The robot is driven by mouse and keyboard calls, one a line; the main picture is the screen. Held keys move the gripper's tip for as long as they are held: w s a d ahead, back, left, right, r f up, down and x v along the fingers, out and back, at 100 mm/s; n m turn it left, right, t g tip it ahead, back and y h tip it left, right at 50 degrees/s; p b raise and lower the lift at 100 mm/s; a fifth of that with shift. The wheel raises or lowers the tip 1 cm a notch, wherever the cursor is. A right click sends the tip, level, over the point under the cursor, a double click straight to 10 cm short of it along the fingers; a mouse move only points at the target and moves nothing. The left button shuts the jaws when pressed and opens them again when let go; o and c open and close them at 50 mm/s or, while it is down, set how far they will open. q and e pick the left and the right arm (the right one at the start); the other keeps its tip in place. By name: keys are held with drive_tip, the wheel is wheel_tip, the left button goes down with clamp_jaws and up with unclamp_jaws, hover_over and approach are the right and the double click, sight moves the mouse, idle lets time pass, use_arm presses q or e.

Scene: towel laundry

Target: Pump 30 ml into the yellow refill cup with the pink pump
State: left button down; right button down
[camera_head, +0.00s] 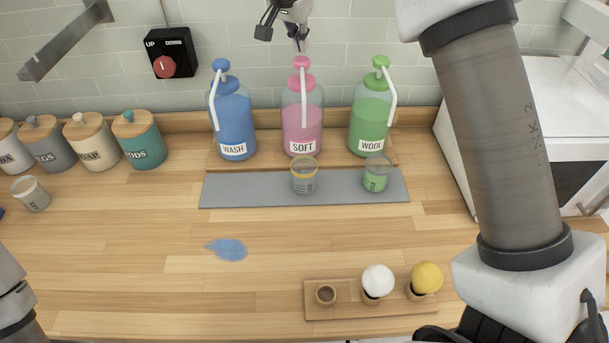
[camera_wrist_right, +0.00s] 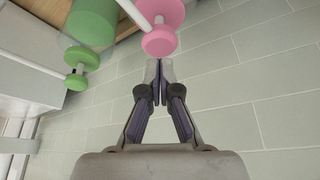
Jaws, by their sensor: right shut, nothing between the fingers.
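The pink pump (camera_head: 302,61) tops the clear bottle of pink liquid labelled SOFT (camera_head: 302,120). Its white spout hangs down the front of the bottle. A clear cup with a yellow rim (camera_head: 304,184) stands upright on the grey mat before that bottle, below the spout; I cannot make out any liquid in it. My right gripper (camera_head: 299,44) is shut and empty, pointing down just above the pink pump. In the right wrist view the closed fingertips (camera_wrist_right: 158,66) are close to the pink pump head (camera_wrist_right: 160,40), with a small gap apparent. My left gripper is out of view.
A blue WASH bottle (camera_head: 235,120) and a green WOOL bottle (camera_head: 370,120) flank the pink one. A cup with green liquid (camera_head: 376,178) stands on the grey mat (camera_head: 240,188). A blue puddle (camera_head: 229,249) lies on the counter. A wooden holder (camera_head: 345,309) is in front.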

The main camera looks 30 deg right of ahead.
sight(301, 59)
drive_tip(key=shift+w, duration=0.1)
drive_tip(key=shift+f, duration=0.1)
drive_tip(key=shift+f+b, duration=1.15)
drive_tip(key=shift+f, duration=0.75)
drive_tip(key=shift+r, duration=0.1)
drive_tip(key=shift+r+p, duration=1.8)
wheel_tip(301, 59, up, 6)
drive_tip(key=p, duration=0.5)
